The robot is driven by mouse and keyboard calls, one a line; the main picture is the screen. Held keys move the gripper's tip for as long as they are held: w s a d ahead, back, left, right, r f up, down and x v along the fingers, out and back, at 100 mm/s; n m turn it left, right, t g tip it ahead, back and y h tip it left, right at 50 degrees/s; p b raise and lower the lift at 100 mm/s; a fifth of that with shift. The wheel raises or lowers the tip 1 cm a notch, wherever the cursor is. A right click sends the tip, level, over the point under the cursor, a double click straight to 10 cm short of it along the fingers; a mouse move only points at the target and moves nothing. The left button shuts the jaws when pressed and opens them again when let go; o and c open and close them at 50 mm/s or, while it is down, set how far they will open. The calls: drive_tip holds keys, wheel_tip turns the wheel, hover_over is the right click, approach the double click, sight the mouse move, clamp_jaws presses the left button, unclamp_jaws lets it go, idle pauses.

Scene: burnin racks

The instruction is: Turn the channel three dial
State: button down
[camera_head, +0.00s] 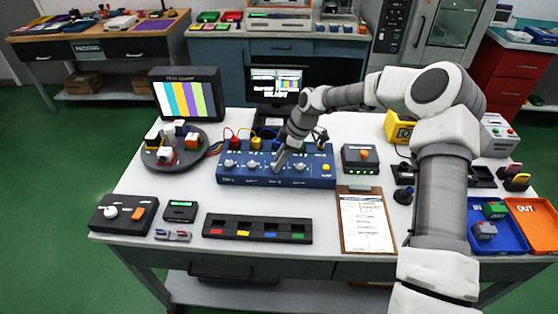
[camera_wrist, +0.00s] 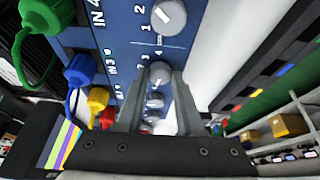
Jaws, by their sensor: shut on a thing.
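The blue panel (camera_head: 240,180) stands in the middle of the table with a row of light-grey dials along its front. My gripper (camera_head: 279,164) reaches down to the third dial from the left, which it mostly hides in the head view. In the wrist view my gripper (camera_wrist: 167,72) has its fingertips close together around the channel three dial (camera_wrist: 159,73), beside the IN 3 label. It is shut on that dial. The channel four dial (camera_wrist: 168,16) is clear of the fingers, with 1 and 2 printed beside it. Which way the gripped dial points is hidden.
Coloured cable plugs (camera_wrist: 80,70) line the panel's far side. A box with an orange button (camera_head: 361,157) stands right of the panel. A clipboard (camera_head: 366,222) and a black tray of coloured slots (camera_head: 257,239) lie in front. A screen with colour bars (camera_head: 187,98) stands behind left.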

drive_tip(key=c, duration=0.5)
unclamp_jaws()
drive_tip(key=shift+f, duration=0.1)
drive_tip(key=shift+c, duration=0.2)
drive_tip(key=v, duration=1.7)
drive_tip(key=shift+r, duration=0.3)
drive_tip(key=shift+s, duration=0.1)
